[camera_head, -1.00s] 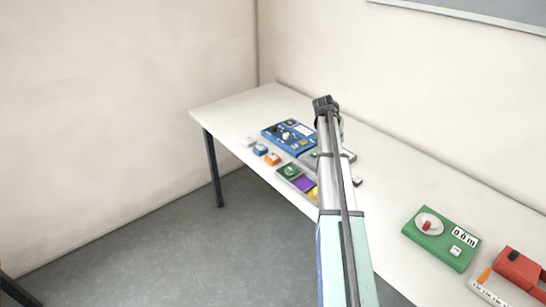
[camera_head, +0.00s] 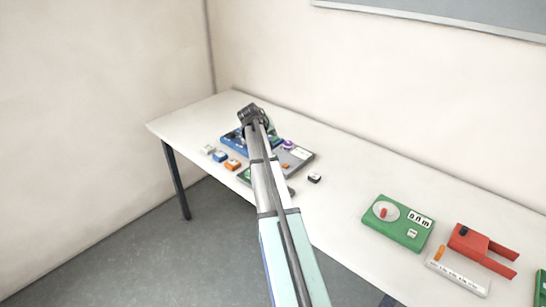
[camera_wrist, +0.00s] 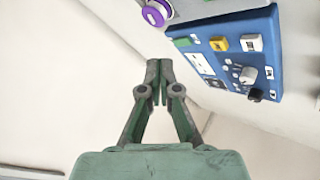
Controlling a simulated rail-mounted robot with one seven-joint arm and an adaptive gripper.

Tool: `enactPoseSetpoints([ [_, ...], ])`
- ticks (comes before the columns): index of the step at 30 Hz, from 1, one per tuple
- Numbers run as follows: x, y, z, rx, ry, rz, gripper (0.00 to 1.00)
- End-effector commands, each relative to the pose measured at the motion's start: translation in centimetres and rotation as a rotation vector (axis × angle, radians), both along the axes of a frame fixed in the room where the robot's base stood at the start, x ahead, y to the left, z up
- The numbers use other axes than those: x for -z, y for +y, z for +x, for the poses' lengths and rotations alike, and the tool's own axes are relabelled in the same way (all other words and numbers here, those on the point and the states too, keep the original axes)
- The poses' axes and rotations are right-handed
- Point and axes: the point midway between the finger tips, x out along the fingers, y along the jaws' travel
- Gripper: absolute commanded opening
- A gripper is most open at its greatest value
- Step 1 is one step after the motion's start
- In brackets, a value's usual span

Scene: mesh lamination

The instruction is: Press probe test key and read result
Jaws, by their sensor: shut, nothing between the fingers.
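A blue panel (camera_wrist: 232,58) with a small pale screen (camera_wrist: 197,63), green (camera_wrist: 182,42), yellow (camera_wrist: 219,43) and white (camera_wrist: 251,42) keys, and a grey knob (camera_wrist: 247,75) stands at the upper right of the wrist view. My gripper (camera_wrist: 158,68) is shut and empty, left of this panel in that view and apart from it in the picture. In the head view my gripper (camera_head: 250,111) is above the blue panel (camera_head: 233,143) and partly hides it. The key labels and screen reading are too small to read. I cannot tell which key is the probe test key.
A purple ringed knob (camera_wrist: 157,12) is close to the panel. White, blue and orange small blocks (camera_head: 220,157) lie along the table's front edge. A green box with a dial (camera_head: 399,222) and a red forked tool (camera_head: 483,248) sit further right. The table between is mostly clear.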

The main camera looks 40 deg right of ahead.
Motion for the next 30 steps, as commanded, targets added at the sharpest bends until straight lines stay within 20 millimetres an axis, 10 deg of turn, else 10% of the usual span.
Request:
enactPoseSetpoints([
  [30, 8.7, 0.0, 0.0, 0.001, -0.001, 0.000, 0.00],
])
